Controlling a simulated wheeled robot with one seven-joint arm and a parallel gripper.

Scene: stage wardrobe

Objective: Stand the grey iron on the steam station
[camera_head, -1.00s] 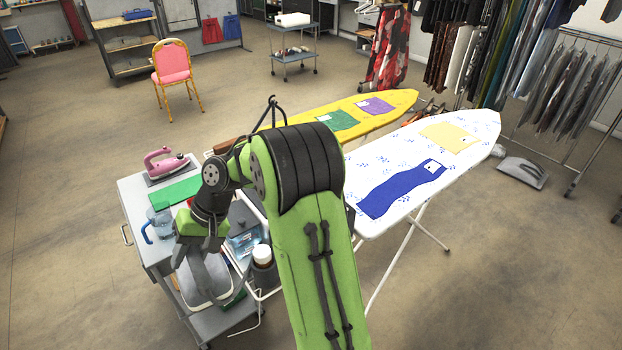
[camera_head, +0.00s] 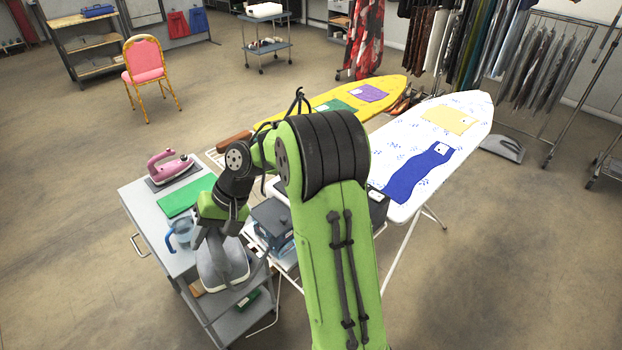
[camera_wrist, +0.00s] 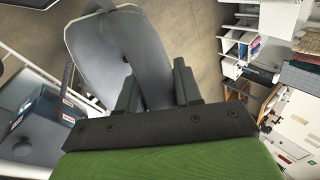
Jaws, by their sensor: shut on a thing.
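The grey iron (camera_head: 222,270) hangs from my gripper (camera_head: 218,226), beside and above the lower part of the grey cart. In the wrist view the iron (camera_wrist: 100,72) fills the space ahead of the jaws, and my gripper (camera_wrist: 155,92) is shut on its handle. The steam station seems to be the dark-topped box with a blue, see-through lower part (camera_head: 274,226), right of the iron on a white wire rack. It also shows at left in the wrist view (camera_wrist: 45,112), apart from the iron. My arm hides part of the rack.
The grey cart (camera_head: 150,215) carries a pink iron (camera_head: 170,165), a green cloth (camera_head: 188,195) and a blue-handled jug (camera_head: 183,235). A white ironing board (camera_head: 400,207) stands at right, a yellow one (camera_head: 385,92) behind. Open floor lies at left.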

